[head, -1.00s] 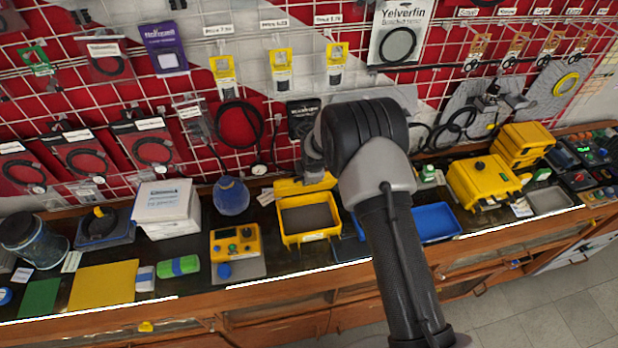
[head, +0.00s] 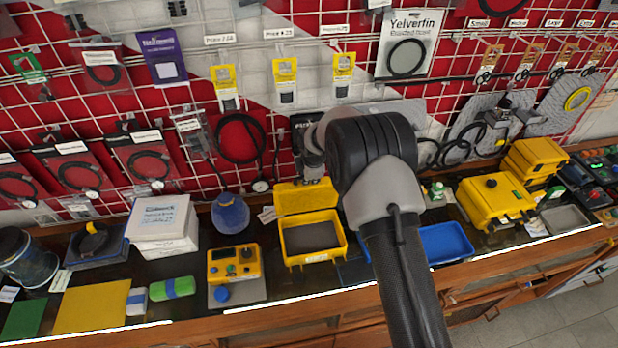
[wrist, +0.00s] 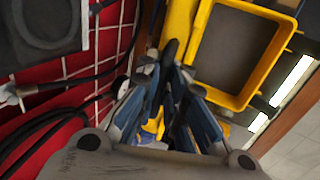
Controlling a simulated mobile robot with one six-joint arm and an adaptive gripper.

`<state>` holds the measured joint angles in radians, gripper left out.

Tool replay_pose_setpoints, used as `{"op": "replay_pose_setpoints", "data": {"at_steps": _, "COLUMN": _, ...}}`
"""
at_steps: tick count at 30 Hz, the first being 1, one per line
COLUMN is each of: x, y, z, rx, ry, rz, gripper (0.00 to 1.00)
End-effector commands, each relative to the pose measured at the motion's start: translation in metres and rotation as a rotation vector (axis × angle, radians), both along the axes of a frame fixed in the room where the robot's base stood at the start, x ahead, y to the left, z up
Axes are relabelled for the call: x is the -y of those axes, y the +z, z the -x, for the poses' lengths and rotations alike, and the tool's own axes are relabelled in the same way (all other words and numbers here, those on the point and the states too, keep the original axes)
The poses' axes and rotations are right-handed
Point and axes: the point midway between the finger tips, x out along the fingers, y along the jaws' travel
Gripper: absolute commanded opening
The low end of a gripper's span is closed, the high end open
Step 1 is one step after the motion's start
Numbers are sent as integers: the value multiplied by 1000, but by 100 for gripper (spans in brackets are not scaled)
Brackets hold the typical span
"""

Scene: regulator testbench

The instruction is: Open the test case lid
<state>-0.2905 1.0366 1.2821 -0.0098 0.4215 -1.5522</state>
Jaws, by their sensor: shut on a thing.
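The yellow test case (head: 313,258) stands on the counter, its grey-lined inside showing. Its yellow lid (head: 300,198) is raised at the back edge, towards the wall. In the wrist view the open case (wrist: 268,85) is at the upper right and the lid (wrist: 178,25) is a yellow strip beside it. My gripper (wrist: 171,62) is shut on the lid, with its blue-grey fingers close together at the lid's edge. In the head view my arm hides most of the gripper.
A blue tray (head: 446,243) is to the right of the case. A yellow tester (head: 233,264) and a blue flask-like thing (head: 230,214) stand to its left. A closed yellow case (head: 496,200) is farther right. The wire grid wall with hanging packets is close behind.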

Motion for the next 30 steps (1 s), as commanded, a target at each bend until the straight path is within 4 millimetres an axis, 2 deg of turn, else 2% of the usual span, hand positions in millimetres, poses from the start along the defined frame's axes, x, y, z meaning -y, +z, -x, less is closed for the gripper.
{"op": "replay_pose_setpoints", "data": {"at_steps": 3, "x": -1, "y": 4, "z": -3, "rx": 9, "ry": 0, "rz": -2, "gripper": 0}}
{"op": "replay_pose_setpoints", "data": {"at_steps": 4, "x": -1, "y": 4, "z": -3, "rx": 10, "ry": 0, "rz": -3, "gripper": 8}}
{"op": "replay_pose_setpoints", "data": {"at_steps": 8, "x": 0, "y": 4, "z": -2, "rx": 8, "ry": 0, "rz": -2, "gripper": 17}}
{"op": "replay_pose_setpoints", "data": {"at_steps": 19, "x": 0, "y": 5, "z": 0, "rx": 5, "ry": 0, "rz": -1, "gripper": 17}}
{"op": "replay_pose_setpoints", "data": {"at_steps": 23, "x": 1, "y": 19, "z": 5, "rx": 6, "ry": 0, "rz": -2, "gripper": 17}}
{"op": "replay_pose_setpoints", "data": {"at_steps": 30, "x": 7, "y": 67, "z": 24, "rx": 9, "ry": 0, "rz": -2, "gripper": 17}}
